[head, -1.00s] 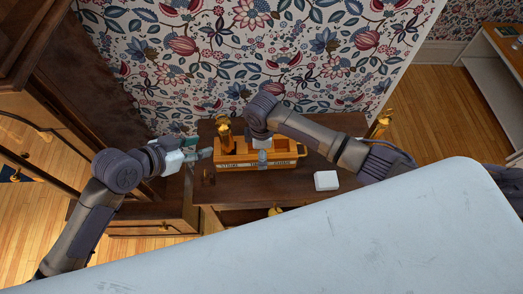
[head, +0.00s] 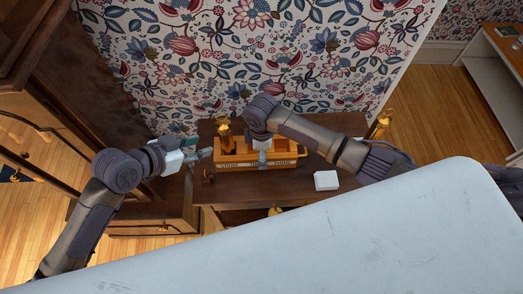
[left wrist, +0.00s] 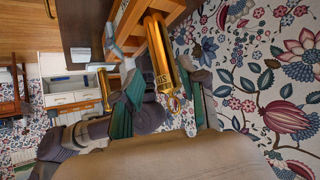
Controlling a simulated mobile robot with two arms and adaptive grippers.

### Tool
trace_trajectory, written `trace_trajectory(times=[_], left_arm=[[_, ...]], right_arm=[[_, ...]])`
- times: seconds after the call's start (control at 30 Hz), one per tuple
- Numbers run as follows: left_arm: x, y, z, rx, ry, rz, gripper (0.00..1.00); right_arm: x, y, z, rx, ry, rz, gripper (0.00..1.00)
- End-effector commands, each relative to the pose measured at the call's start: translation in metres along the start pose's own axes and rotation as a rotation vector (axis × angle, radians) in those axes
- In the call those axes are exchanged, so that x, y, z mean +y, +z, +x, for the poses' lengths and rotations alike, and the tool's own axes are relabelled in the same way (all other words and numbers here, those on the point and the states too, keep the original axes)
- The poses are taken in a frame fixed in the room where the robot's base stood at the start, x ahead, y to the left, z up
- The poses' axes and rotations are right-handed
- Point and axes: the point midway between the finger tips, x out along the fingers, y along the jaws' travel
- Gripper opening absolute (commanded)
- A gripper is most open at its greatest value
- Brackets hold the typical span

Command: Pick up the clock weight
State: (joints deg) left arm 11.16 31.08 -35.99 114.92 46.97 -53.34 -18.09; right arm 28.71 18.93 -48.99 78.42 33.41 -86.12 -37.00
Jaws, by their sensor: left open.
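A brass cylindrical clock weight (head: 224,131) stands upright at the left end of a labelled wooden tray (head: 288,162). My left gripper (head: 207,151) is open just left of this weight. In the left wrist view, the weight (left wrist: 160,55) shows between the spread fingers of the left gripper (left wrist: 168,88), with a lettered tag at its lower end; contact cannot be told. A second brass weight (head: 380,124) stands at the right end of the table. My right gripper (head: 263,155) is at the middle of the tray; whether its jaws are shut cannot be told.
The tray sits on a dark wooden table (head: 290,190) against a floral wall (head: 230,60). A white block (head: 326,180) lies right of the tray. A dark wooden cabinet (head: 110,85) stands close on the left. A large pale surface (head: 330,245) fills the foreground.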

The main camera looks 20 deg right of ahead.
Motion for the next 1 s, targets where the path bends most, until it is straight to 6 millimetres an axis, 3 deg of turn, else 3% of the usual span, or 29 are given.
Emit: trace_trajectory(times=[0.07,0.23,0.27,0.57,1.0], left_arm=[[0.0,0.0,0.0,0.0,0.0,0.0,0.42],[0.0,0.001,0.002,0.017,-0.007,-0.004,0.68],[0.0,0.002,0.004,0.028,-0.01,-0.007,0.7],[0.004,0.011,0.018,0.295,-0.105,-0.043,0.7],[0.025,0.029,-0.007,0.645,-0.185,-0.064,0.7]], right_arm=[[0.0,0.0,0.0,0.0,0.0,0.001,0.29],[0.0,0.0,0.0,-0.001,0.0,0.001,0.29],[0.0,0.0,0.0,-0.001,0.0,0.001,0.29],[0.0,0.0,0.0,-0.001,0.0,0.001,0.29],[0.0,0.0,0.0,-0.001,0.0,0.001,0.29]])
